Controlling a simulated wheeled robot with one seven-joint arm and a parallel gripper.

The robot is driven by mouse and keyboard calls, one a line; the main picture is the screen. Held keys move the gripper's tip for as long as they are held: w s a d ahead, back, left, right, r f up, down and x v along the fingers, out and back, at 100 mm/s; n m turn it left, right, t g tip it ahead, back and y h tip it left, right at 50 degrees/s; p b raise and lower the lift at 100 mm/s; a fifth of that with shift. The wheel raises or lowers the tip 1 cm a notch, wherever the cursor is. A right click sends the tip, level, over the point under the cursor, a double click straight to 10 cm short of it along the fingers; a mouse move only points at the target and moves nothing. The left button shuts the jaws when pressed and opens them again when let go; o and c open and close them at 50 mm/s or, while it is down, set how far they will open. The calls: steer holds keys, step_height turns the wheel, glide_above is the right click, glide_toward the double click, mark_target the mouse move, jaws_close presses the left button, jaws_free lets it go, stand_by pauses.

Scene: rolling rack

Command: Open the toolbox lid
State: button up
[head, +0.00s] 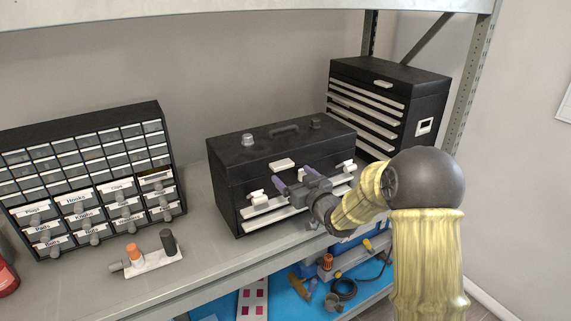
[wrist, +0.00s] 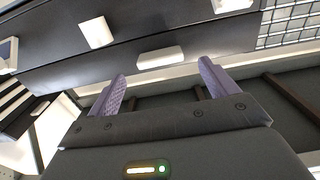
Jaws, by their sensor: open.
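The black toolbox (head: 228,190) stands on the shelf in the middle of the head view, with its lid (head: 262,146) closed. The lid has a dark top handle (head: 284,130). A white front tab (head: 282,164) sits high on the front, with a white latch at left (head: 258,197) and another at right (head: 348,167). My gripper (head: 292,178) is open and empty in front of the toolbox, its purple fingers pointing at the front. In the wrist view, the spread fingers (wrist: 160,84) are near the dark front, with a white fitting (wrist: 160,54) beyond the gap. Contact cannot be told.
A small metallic item (head: 247,140) sits on the lid. A black drawer chest (head: 390,100) stands behind at right, and a labelled drawer cabinet (head: 90,175) at left. A white holder with cylinders (head: 153,260) lies at the shelf front. A blue lower shelf (head: 285,300) holds tools.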

mark_target(285, 168)
steer(key=p+x, duration=0.1)
steer(key=x, duration=0.4)
steer(key=shift+p, duration=0.35)
steer(key=shift+r, duration=0.1)
steer(key=c, duration=1.4)
